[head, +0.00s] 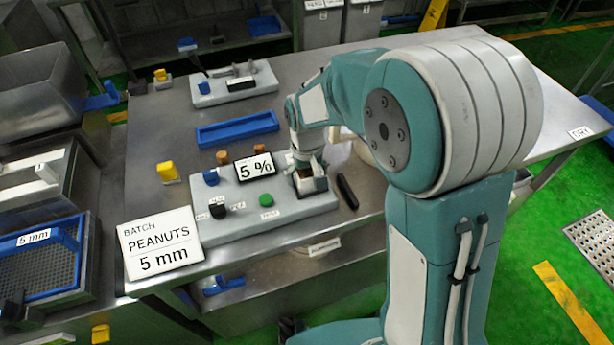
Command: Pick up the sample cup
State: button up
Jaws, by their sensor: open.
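My arm reaches down over the metal table, and my gripper (309,180) points at the right part of the grey control panel, beside the 5 % display. The jaws are open. Something brownish shows at the gripper, but the wrist and fingers cover most of it. I cannot tell whether it is the sample cup or part of the gripper. No sample cup can be clearly made out elsewhere. A pale rounded object (364,152) behind the arm is mostly hidden.
The panel (240,222) carries a 5 % display (255,168), a green button (266,200) and several knobs. A dark bar (347,191) lies right of the gripper. A blue tray (237,130) and small brown pieces lie behind. A PEANUTS 5 mm sign (160,243) stands front left.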

jog(key=c, duration=1)
jog(key=shift+r, duration=0.1)
